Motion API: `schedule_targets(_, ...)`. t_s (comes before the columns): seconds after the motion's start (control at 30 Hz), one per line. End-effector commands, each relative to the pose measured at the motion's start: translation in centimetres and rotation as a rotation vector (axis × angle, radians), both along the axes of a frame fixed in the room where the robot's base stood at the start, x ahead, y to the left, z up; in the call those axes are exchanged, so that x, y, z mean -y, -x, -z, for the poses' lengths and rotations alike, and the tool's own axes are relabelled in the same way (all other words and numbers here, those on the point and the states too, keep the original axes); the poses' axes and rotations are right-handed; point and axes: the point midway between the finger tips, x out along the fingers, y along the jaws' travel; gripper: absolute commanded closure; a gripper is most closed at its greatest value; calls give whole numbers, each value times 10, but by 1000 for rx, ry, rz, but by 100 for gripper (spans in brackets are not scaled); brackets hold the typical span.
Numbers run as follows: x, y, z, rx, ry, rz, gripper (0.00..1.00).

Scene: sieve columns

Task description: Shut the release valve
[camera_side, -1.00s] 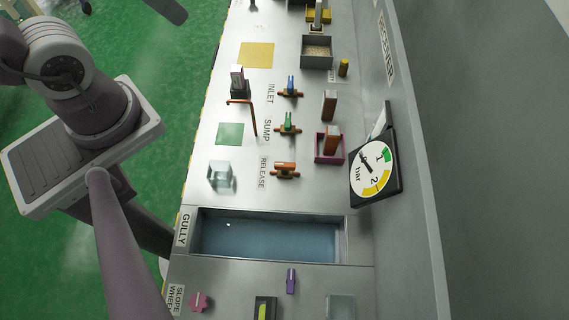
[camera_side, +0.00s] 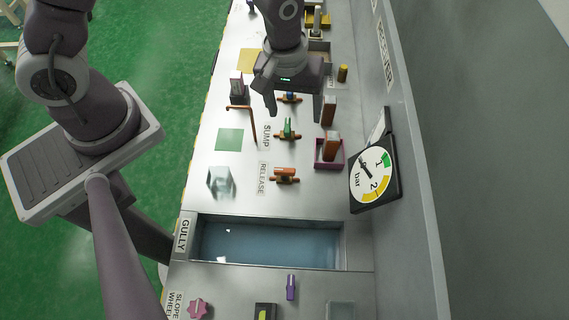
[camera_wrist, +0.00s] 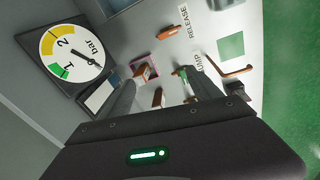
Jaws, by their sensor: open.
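The release valve (camera_side: 285,175) is an orange handle on a short brown pipe, beside the RELEASE label (camera_side: 262,179). Its handle appears to lie along the pipe. It also shows near the top of the wrist view (camera_wrist: 168,32). My gripper (camera_side: 294,115) is open and empty, pointing down over the panel near the inlet valve, well up the picture from the release valve. In the wrist view its two fingers (camera_wrist: 165,75) stand apart, with the green sump valve (camera_wrist: 183,73) between their tips in the picture. My gripper partly hides the blue inlet valve (camera_side: 290,97).
The green-handled sump valve (camera_side: 288,130) stands between my gripper and the release valve. A pink-rimmed tray (camera_side: 320,164) with a brown block, a pressure gauge (camera_side: 374,180), a bent copper rod (camera_side: 254,122) and a clear cube (camera_side: 221,181) are nearby. The water-filled gully (camera_side: 270,243) lies below.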

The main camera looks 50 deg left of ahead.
Motion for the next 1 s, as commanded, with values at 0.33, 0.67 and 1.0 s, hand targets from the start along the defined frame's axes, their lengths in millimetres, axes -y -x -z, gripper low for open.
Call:
schedule_targets(0.33, 12, 37, 129, -107, -45, -181, 27)
schedule_targets(0.67, 11, 37, 186, -108, -45, -180, 27)
schedule_targets(1.0, 11, 36, 193, -107, -45, -180, 29)
